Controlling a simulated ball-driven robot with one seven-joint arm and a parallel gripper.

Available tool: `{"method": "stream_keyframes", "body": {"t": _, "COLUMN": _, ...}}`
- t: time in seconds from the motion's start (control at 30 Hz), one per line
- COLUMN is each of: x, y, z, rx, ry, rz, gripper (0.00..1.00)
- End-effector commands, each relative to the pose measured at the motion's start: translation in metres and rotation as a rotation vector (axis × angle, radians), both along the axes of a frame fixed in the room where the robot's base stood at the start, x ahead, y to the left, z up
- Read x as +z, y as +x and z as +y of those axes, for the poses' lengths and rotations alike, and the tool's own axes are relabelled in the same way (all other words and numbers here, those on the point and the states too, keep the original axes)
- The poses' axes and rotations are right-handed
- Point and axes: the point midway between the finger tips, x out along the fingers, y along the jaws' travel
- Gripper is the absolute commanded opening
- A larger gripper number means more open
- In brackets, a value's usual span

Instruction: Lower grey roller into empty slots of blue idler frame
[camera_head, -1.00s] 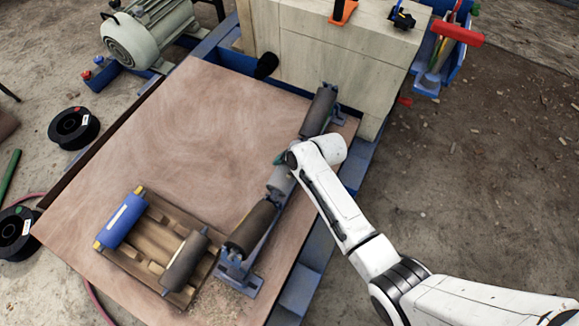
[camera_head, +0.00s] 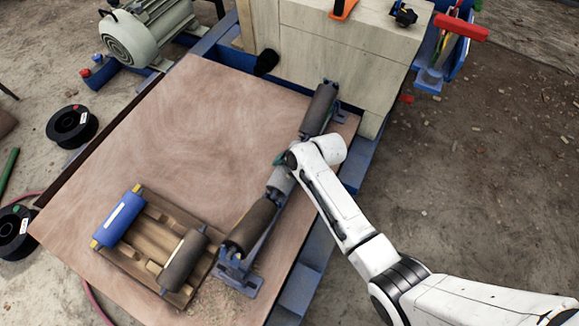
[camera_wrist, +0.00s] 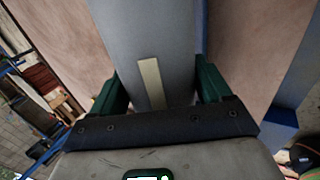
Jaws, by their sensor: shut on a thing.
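The grey roller (camera_head: 281,181) shows as a short light-grey piece in the head view, in line between the dark rollers of the blue idler frame (camera_head: 242,278). In the wrist view the grey roller (camera_wrist: 150,45), with a pale strip on it, lies between the green fingers of my gripper (camera_wrist: 160,85). My gripper is shut on it. In the head view my gripper (camera_head: 281,160) is mostly hidden by my white wrist. The slots under the roller are hidden, so I cannot tell whether its ends are seated or just above the frame.
Dark rollers (camera_head: 250,226) and (camera_head: 319,108) sit at the near and far ends of the frame. A wooden pallet (camera_head: 160,237) at left carries a blue roller (camera_head: 123,218) and a dark roller (camera_head: 184,261). A pale block housing (camera_head: 340,60) stands behind. The board's middle is clear.

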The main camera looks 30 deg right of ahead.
Motion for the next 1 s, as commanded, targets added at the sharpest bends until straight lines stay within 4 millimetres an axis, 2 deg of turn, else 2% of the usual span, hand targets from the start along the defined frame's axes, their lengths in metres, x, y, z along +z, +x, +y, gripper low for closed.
{"method": "stream_keyframes", "body": {"t": 1.0, "x": -0.019, "y": 0.002, "z": 0.0, "rx": -0.001, "ry": 0.0, "rz": -0.005, "gripper": 0.08}}
